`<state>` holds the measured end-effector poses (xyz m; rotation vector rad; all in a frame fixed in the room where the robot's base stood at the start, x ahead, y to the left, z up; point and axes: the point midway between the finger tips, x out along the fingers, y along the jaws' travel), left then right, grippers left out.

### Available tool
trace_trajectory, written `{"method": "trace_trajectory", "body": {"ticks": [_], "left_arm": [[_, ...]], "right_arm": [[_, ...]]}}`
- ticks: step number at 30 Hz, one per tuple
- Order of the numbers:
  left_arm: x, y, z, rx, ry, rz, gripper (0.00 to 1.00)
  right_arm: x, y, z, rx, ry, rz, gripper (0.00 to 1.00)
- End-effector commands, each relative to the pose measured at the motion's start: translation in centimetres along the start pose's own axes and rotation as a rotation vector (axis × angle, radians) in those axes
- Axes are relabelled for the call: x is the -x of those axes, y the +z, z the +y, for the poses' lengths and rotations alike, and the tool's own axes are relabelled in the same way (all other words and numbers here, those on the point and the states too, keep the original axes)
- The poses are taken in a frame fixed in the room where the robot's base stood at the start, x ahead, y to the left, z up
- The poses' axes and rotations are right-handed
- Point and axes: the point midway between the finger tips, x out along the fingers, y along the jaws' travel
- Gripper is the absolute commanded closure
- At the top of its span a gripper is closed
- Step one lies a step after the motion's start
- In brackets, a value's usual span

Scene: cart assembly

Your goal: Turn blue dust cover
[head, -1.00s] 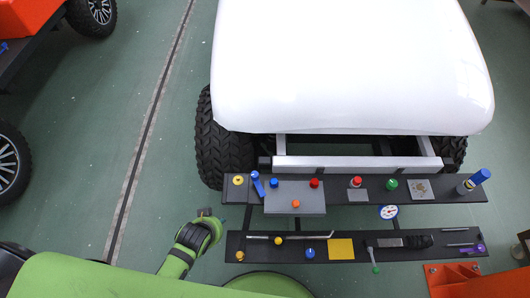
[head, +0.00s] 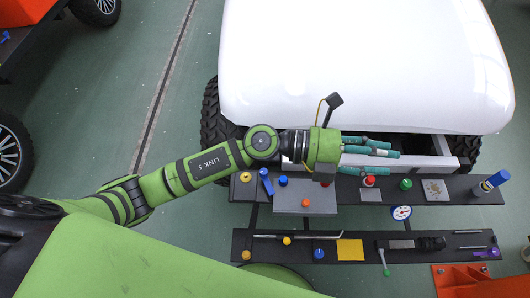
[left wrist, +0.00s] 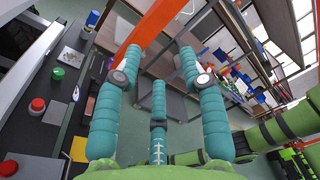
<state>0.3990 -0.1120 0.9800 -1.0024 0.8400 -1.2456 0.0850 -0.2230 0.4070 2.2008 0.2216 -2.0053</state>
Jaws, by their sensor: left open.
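The blue dust cover (head: 494,180) is a blue cylinder at the right end of the upper dark panel strip, tilted up to the right. It also shows at the top left of the left wrist view (left wrist: 92,19). My left gripper (head: 384,149) has teal fingers that point right, over the back edge of the upper strip, to the left of the cover and apart from it. In the left wrist view its fingers (left wrist: 159,60) are spread with nothing between them. My right gripper is not seen.
The upper strip holds a red button (head: 369,181), a green knob (head: 406,184) and a grey plate (head: 435,190). A round gauge (head: 401,212) sits below. The white cart body (head: 370,65) stands close behind the gripper. An orange part (head: 462,277) is at the lower right.

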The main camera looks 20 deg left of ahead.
Motion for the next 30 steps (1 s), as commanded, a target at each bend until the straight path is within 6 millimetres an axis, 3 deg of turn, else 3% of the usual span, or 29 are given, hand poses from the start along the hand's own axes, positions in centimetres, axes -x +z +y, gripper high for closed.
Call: {"method": "trace_trajectory", "body": {"ticks": [2, 4, 6, 10, 15, 18, 23, 30], "left_arm": [[0.8, -3.0, 3.9, -0.162, 0.165, 0.234, 0.59], [3.1, -4.8, 8.2, -0.284, 0.337, 0.436, 0.59], [6.6, -5.3, 12.3, -0.379, 0.524, 0.612, 0.59], [13.8, -3.5, 17.4, -0.482, 0.843, 0.843, 0.59], [20.8, -0.5, 19.7, -0.527, 1.129, 0.997, 0.59], [22.7, 0.4, 20.0, -0.531, 1.209, 1.034, 0.59], [23.5, 0.5, 20.8, -0.531, 1.240, 1.049, 0.59], [23.4, -0.8, 23.9, -0.530, 1.236, 1.047, 0.59]], "right_arm": [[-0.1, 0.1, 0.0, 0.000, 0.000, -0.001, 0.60], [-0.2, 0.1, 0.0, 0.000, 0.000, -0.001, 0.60], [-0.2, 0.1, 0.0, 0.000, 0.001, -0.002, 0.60], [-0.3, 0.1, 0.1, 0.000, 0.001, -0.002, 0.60], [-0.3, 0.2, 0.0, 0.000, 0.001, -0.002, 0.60], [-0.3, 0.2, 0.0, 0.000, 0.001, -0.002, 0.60], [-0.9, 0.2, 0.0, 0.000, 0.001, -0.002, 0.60], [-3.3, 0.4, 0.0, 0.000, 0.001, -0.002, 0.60]]}}
